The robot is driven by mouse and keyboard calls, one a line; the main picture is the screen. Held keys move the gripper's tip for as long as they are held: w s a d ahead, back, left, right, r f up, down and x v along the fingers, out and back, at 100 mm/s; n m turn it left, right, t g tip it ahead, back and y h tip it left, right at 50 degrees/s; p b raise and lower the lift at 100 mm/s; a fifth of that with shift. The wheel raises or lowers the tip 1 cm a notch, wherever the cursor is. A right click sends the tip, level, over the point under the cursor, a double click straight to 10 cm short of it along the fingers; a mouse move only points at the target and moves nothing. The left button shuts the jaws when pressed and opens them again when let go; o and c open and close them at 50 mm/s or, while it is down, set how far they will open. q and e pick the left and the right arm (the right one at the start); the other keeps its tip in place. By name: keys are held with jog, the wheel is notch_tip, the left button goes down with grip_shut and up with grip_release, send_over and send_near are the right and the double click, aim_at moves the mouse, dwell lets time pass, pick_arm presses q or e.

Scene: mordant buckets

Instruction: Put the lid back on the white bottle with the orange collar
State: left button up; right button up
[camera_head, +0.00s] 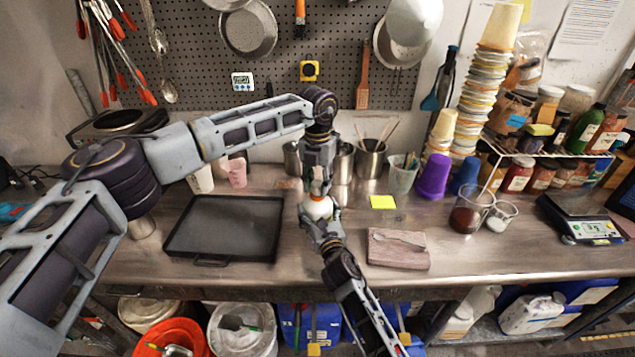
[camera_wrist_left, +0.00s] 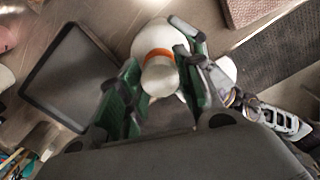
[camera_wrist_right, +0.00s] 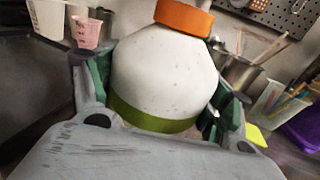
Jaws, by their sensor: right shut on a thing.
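The white bottle (camera_head: 320,210) stands with its orange collar (camera_wrist_right: 183,17) uppermost and a green band (camera_wrist_right: 150,120) low on its body. My right gripper (camera_head: 325,232) is shut around the bottle's body. In the right wrist view the bottle fills the space between the fingers, and its top is cut off. My left gripper (camera_head: 318,186) is directly above the bottle, pointing down. In the left wrist view a white lid-like piece (camera_wrist_left: 160,77) is between the left fingers, in line with the orange collar. Whether the fingers press on it, and whether it is seated, cannot be told.
A dark tray (camera_head: 225,228) lies left of the bottle. A reddish block (camera_head: 400,252) with a spoon lies to the right. Metal cups (camera_head: 370,160) and a yellow note (camera_head: 383,202) are behind. A beaker (camera_head: 467,215) and scale (camera_head: 585,222) are farther right.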

pick_arm(q)
jog(key=c, duration=0.5)
jog(key=o, duration=1.2)
jog(key=shift+r, duration=6)
pick_arm(e)
jog(key=o, duration=2)
jog(key=shift+s, duration=0.15)
